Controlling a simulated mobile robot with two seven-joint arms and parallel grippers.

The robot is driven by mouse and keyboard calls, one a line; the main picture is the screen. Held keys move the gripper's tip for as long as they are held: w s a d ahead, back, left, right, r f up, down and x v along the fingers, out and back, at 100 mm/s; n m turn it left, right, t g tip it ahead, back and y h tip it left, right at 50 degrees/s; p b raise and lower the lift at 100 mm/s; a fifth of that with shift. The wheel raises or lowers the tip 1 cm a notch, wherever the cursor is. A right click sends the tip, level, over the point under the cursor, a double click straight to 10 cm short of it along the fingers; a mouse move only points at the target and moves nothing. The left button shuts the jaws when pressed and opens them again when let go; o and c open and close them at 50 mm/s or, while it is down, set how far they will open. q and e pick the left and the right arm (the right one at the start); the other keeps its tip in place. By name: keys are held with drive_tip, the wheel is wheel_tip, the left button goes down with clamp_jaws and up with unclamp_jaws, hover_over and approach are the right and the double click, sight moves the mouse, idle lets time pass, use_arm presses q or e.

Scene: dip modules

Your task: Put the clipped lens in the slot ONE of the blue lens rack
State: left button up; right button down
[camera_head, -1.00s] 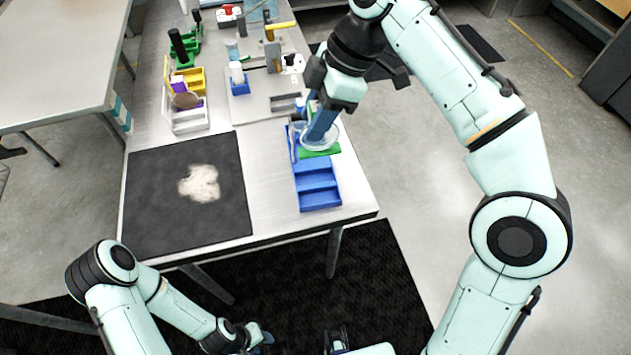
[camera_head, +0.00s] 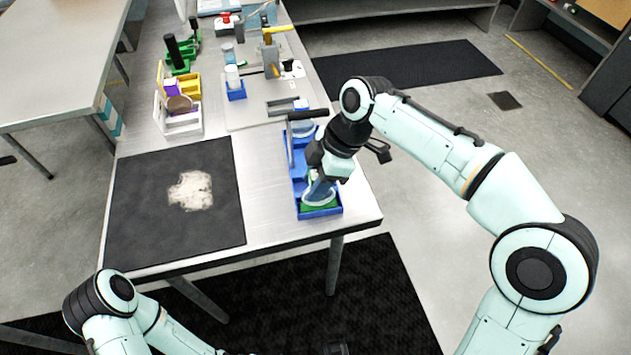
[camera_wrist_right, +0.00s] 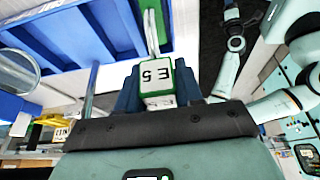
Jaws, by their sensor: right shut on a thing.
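The blue lens rack (camera_head: 297,180) lies along the right edge of the table; it also fills the upper left of the right wrist view (camera_wrist_right: 62,38). My right gripper (camera_head: 322,184) is over the rack's near end. It is shut on the clipped lens (camera_head: 318,195), a clear round glass with green showing below it. In the right wrist view a green-edged tag reading E5 (camera_wrist_right: 157,74) sits between the blue fingers. I cannot tell whether the lens touches the rack's floor. Slot labels are not readable. The left arm runs out of the bottom edge, its gripper out of view.
A black bar (camera_head: 308,115) and a clear round piece (camera_head: 302,128) are at the rack's far end. A dark mat (camera_head: 150,225) lies to the left. A white holder (camera_head: 182,124) and a grey tray (camera_head: 250,112) stand farther back.

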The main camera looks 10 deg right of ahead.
drive_tip(key=shift+f, duration=0.15)
drive_tip(key=c, duration=0.7)
unclamp_jaws()
drive_tip(key=shift+c, duration=0.2)
drive_tip(key=p+v, duration=0.3)
drive_tip(key=v, duration=0.9)
drive_tip(key=shift+a, duration=0.1)
